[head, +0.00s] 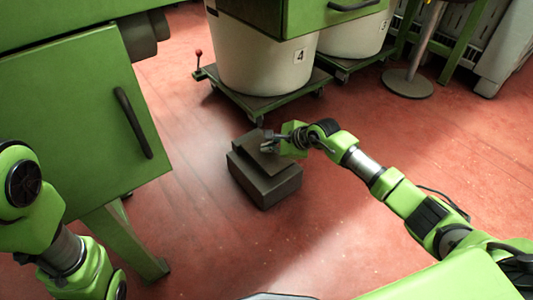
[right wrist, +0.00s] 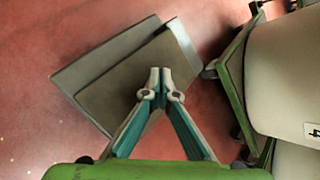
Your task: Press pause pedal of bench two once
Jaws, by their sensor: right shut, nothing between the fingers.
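The pedal (head: 264,182) is a dark grey-brown block with a raised top plate on the red floor, in the middle of the head view. In the right wrist view the pedal's flat top plate (right wrist: 125,85) fills the upper left, with a lighter strip along one edge. My right gripper (head: 268,141) is shut and empty over the far right part of the pedal top. In the right wrist view its closed fingertips (right wrist: 160,72) lie in front of the plate; I cannot tell whether they touch it. My left arm shows at the left edge, its gripper out of frame.
A white drum marked 4 (head: 254,62) stands on a wheeled dolly (head: 240,101) just behind the pedal. A second drum marked 3 (head: 352,38) is to its right. A green cabinet (head: 70,125) stands at left. A round stand base (head: 407,83) is at back right. Floor right of the pedal is clear.

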